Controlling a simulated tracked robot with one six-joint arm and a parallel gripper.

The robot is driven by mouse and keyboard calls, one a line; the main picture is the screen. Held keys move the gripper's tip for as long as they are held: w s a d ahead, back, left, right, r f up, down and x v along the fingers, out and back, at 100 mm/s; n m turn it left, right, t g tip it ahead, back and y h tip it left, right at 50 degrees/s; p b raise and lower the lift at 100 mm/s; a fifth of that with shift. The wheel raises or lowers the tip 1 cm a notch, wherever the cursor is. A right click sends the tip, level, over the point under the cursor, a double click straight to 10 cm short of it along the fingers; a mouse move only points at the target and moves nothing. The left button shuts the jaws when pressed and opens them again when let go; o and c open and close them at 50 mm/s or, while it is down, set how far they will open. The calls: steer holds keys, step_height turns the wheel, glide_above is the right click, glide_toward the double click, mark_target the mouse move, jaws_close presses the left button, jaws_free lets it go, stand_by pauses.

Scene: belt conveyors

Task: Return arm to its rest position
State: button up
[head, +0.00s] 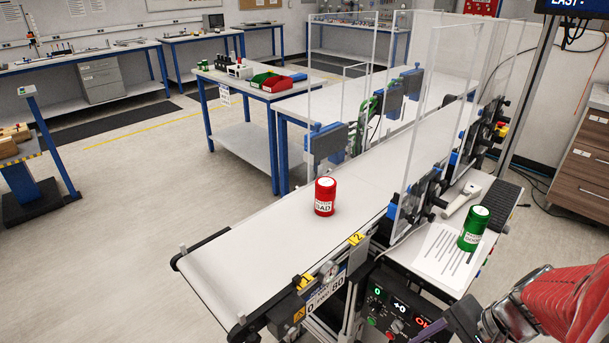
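My arm (570,303), in a red cover, reaches in from the lower right corner of the head view. My gripper (458,322) is the dark end of it at the bottom edge, partly cut off by the frame. Its fingers are not clear, so I cannot tell whether it is open or shut. It is in front of the conveyor's control panel, apart from both cans. A red can (325,197) with a white lid stands upright on the white belt (262,240).
A printed sheet (446,254) lies beside the green can, with a handheld scanner (461,199) behind it. Clear panels (425,130) rise along the belt. The control panel (392,312) is close to my gripper. A blue-legged table (250,88) holds red and green bins.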

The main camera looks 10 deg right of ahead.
steer(key=w+a+r+n+t+h, duration=0.3)
steer(key=a+r+n+h, duration=0.1)
steer(key=a+r+n, duration=0.8)
step_height(320, 180, up, 3)
steer(key=shift+w+a+f+n+t, duration=0.1)
steer(key=shift+w+a+n+t, duration=0.05)
steer(key=shift+a+n+t, duration=0.2)
